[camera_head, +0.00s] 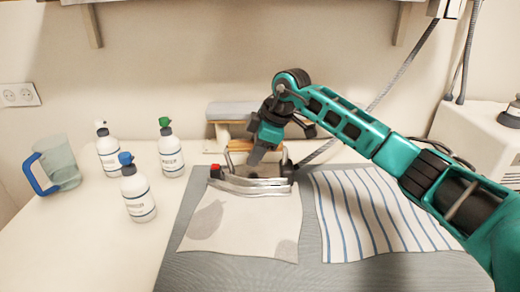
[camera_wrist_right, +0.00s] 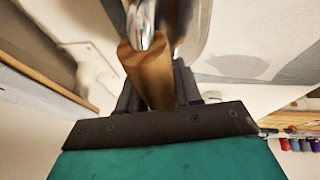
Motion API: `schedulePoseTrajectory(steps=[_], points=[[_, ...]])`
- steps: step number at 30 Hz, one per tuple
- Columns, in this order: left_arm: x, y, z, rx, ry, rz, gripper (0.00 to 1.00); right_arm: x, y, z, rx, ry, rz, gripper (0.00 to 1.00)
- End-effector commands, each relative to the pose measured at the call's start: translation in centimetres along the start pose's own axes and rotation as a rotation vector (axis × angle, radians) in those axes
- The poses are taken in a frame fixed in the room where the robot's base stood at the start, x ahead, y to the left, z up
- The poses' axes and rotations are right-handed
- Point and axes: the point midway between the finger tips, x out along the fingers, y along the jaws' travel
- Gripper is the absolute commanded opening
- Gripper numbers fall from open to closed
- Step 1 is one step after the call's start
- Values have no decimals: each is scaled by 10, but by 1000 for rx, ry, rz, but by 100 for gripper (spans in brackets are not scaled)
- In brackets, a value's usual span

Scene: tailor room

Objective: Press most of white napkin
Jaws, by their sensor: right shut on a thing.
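The napkin part under the iron is hidden. My left gripper is not in view.
A blue-and-white striped cloth (camera_head: 375,215) lies right of the napkin. Spray bottles with white (camera_head: 108,152), green (camera_head: 170,150) and blue (camera_head: 138,190) tops and a blue-handled jug (camera_head: 60,168) stand left. A small padded stand (camera_head: 232,112) is behind the iron.

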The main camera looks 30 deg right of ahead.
Motion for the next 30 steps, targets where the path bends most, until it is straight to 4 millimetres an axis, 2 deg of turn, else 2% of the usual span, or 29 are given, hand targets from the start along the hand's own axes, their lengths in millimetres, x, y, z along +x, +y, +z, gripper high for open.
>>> schedulePoseTrajectory(steps=[30], points=[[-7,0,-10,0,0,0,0,12,1,-41,-2,8,3,0]])
